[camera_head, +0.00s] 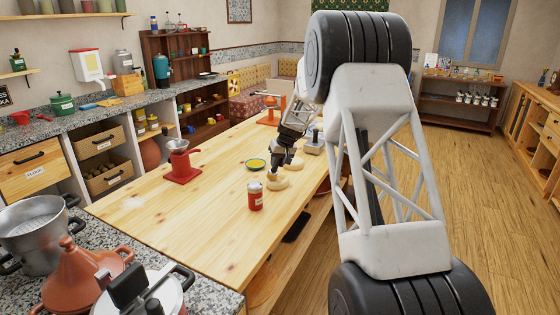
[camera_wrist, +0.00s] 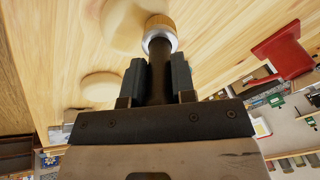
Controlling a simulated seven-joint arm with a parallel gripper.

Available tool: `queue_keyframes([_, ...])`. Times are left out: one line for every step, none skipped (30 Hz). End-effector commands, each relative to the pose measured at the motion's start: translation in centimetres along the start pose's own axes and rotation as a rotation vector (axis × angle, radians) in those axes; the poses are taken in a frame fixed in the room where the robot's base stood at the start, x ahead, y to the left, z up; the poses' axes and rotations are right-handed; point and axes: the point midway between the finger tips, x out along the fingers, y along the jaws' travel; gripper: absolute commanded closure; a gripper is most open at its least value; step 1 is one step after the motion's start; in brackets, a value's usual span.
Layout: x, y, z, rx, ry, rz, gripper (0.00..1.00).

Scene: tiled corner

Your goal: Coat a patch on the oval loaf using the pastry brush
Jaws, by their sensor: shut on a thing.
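My gripper (camera_wrist: 156,75) is shut on the dark handle of the pastry brush (camera_wrist: 160,38), which has a silver ferrule and tan bristles. In the wrist view the brush tip overlaps the edge of a pale loaf (camera_wrist: 122,24), cut off by the top of the picture; I cannot tell whether they touch. A second pale loaf (camera_wrist: 100,87) lies beside my left finger. In the head view my gripper (camera_head: 274,168) points down over the nearer loaf (camera_head: 278,184), and the other loaf (camera_head: 294,166) lies just behind. I cannot make out a coated patch.
A small dark-rimmed dish with yellow contents (camera_head: 255,164) stands left of my gripper. A red jar (camera_head: 255,198) stands in front, and a red grinder (camera_head: 181,162) farther left. The wooden table (camera_head: 180,222) is clear at its near left.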

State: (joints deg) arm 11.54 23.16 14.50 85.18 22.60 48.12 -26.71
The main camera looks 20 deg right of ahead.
Motion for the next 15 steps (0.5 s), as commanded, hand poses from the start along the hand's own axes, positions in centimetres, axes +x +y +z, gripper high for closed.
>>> queue_keyframes([0.0, -0.2, 0.2, 0.000, -0.001, 0.000, 1.00])
queue_keyframes([0.0, -0.4, 0.4, 0.000, -0.001, 0.000, 1.00])
queue_keyframes([0.0, -0.5, 0.5, 0.000, -0.001, 0.000, 1.00])
queue_keyframes([0.0, -0.7, 0.7, 0.000, -0.001, 0.000, 1.00])
queue_keyframes([0.0, -0.8, 0.8, 0.000, -0.001, 0.000, 1.00])
queue_keyframes([0.0, -0.9, 0.9, 0.000, -0.001, 0.000, 1.00])
queue_keyframes([0.0, -1.1, 1.0, 0.000, 0.000, 0.000, 1.00])
queue_keyframes([0.1, -1.0, 1.0, 0.000, -0.001, 0.000, 1.00])
queue_keyframes([0.1, -0.8, 0.9, 0.001, -0.001, 0.000, 1.00])
queue_keyframes([0.0, -0.7, 0.7, 0.000, 0.000, 0.000, 1.00])
queue_keyframes([-0.1, -0.6, 0.5, 0.000, 0.000, 0.000, 1.00])
queue_keyframes([0.0, -0.4, 0.4, 0.001, -0.001, 0.000, 1.00])
queue_keyframes([0.0, -0.2, 0.3, 0.001, -0.001, 0.000, 1.00])
queue_keyframes([0.1, -0.1, 0.2, 0.001, -0.001, 0.000, 1.00])
queue_keyframes([-0.1, 0.0, -0.1, 0.000, 0.000, 0.000, 1.00])
